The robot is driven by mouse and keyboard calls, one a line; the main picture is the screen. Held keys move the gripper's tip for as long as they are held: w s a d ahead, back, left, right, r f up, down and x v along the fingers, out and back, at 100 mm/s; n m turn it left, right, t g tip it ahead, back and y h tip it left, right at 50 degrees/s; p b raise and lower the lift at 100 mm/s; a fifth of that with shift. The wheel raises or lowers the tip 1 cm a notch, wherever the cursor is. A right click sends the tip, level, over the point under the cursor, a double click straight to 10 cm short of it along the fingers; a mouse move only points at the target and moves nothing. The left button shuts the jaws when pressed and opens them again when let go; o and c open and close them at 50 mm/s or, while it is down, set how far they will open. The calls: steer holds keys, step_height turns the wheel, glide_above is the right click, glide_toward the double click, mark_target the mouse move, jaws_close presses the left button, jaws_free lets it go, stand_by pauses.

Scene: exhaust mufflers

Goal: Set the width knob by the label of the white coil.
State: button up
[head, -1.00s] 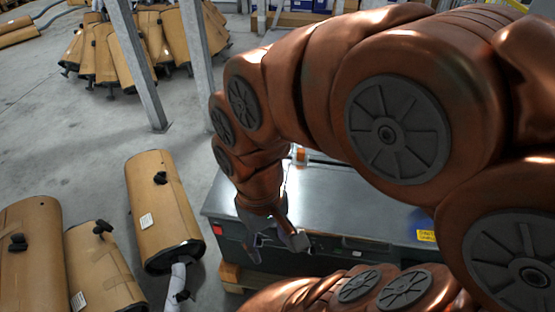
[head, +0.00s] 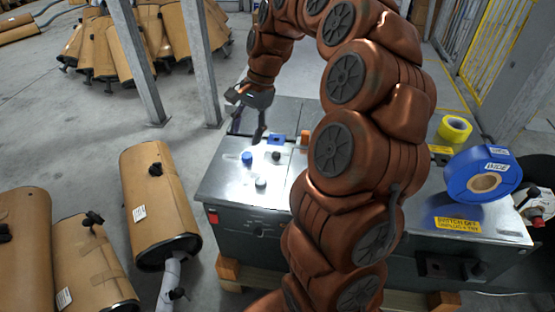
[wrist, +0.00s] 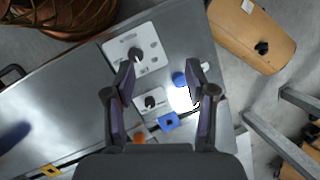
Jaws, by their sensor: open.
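My gripper (head: 246,116) is open and empty above the far left part of the metal bench top; its spread fingers also show in the wrist view (wrist: 160,75). Between and beyond them lie a white plate with a black knob (wrist: 135,54), a smaller plate with another black knob (wrist: 152,101), and a blue knob (wrist: 179,79). I cannot tell which is the width knob. I cannot make out a white coil or its label.
A blue coil (head: 483,174) labelled "WIDE" and a yellow coil (head: 455,129) are at the bench's right. A blue block (head: 276,139) and an orange piece (head: 305,136) sit near the knobs. A yellow sign (head: 457,224) marks the front edge. Mufflers (head: 160,205) lie left.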

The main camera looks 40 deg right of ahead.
mark_target(277, 153)
steer(key=w+d+f+m+t+b, duration=0.1)
steer(key=d+f+m+b, duration=0.1)
steer(key=d+f+m, duration=0.45)
steer(key=w+d+f+m+b, duration=0.15)
steer(key=d+f, duration=0.25)
steer(key=d, duration=0.5)
steer(key=shift+n, duration=0.3)
steer(key=shift+a+x, duration=0.1)
steer(key=shift+x, duration=1.85)
steer(key=shift+a+x, duration=0.15)
steer(key=shift+x, duration=1.75)
steer(key=shift+w+r, duration=0.1)
steer(key=shift+w, duration=0.05)
jaws_close()
